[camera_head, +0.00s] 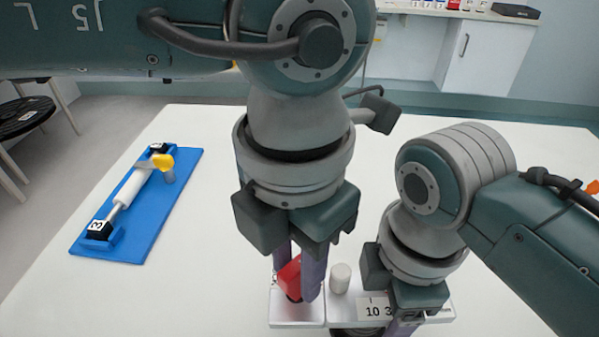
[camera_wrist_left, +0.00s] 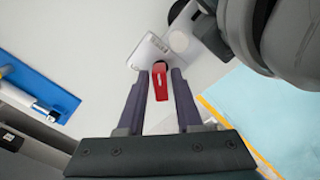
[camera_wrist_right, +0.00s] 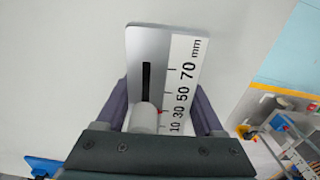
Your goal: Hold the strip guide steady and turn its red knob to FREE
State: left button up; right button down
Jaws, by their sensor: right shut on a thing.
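The strip guide (camera_head: 283,313) is a pale metal plate on the white table, with a white post (camera_head: 340,278) and a millimetre scale (camera_wrist_right: 187,80). Its red knob (camera_head: 289,279) is a lever at the plate's left part; the left wrist view shows the red knob (camera_wrist_left: 160,80) between my left fingers. My left gripper (camera_head: 298,284) is open around the knob, with gaps on both sides in that wrist view. My right gripper (camera_head: 402,325) is shut on the strip guide, one finger on each side of it in the right wrist view. FREE marking is not legible.
A blue board (camera_head: 160,210) with a white roller, yellow knob (camera_head: 163,162) and black end pieces lies at the left of the table. The table between board and guide is clear. A white cabinet (camera_head: 480,55) stands at the back.

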aim_at(296, 265)
pick_arm(q)
jog(key=shift+o, duration=0.9)
notch_tip(296, 265, up, 12)
pick_arm(e)
grip_release()
jog(key=shift+r, duration=0.1)
